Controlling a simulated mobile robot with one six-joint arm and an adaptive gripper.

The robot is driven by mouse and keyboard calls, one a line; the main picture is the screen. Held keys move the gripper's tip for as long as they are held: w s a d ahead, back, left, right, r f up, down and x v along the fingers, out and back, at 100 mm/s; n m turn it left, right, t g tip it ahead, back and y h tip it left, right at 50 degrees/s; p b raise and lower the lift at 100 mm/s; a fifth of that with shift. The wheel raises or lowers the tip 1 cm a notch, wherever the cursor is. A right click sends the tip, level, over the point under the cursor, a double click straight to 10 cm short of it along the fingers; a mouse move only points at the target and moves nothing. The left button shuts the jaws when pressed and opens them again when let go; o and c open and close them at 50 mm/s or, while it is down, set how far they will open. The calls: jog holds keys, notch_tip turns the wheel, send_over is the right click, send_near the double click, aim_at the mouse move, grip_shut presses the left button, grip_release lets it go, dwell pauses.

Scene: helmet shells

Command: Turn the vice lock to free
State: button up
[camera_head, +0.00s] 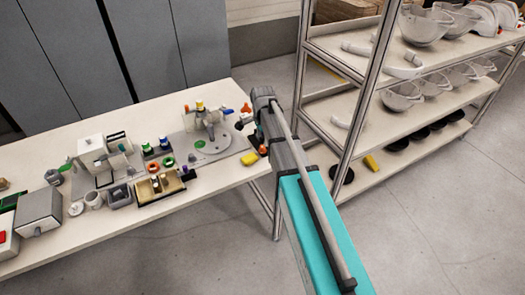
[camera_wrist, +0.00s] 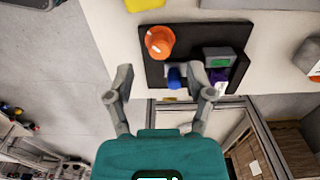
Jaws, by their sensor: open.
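In the wrist view a black base plate (camera_wrist: 152,68) lies at the edge of the pale table. It carries an orange round knob (camera_wrist: 159,41), a grey part with a blue tip (camera_wrist: 175,77), a grey block with a green top (camera_wrist: 218,57) and a small purple piece (camera_wrist: 218,76). Which of these is the vice lock is not clear. My gripper (camera_wrist: 160,82) is open and empty, its fingers spread on either side with the blue tip seen between them. Whether it touches anything cannot be told. In the head view the orange knob (camera_head: 246,109) shows beside my arm, which hides my gripper.
The long table (camera_head: 215,196) holds a grey plate with a disc (camera_head: 213,142), a yellow block (camera_head: 249,158), a divided tray (camera_head: 157,190) and several small parts. A metal shelf rack (camera_head: 352,112) with helmet shells stands close to my arm's right.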

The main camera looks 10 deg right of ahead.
aim_at(262, 146)
jog(key=shift+f+b, duration=1.95)
jog(key=shift+f, duration=0.3)
grip_shut()
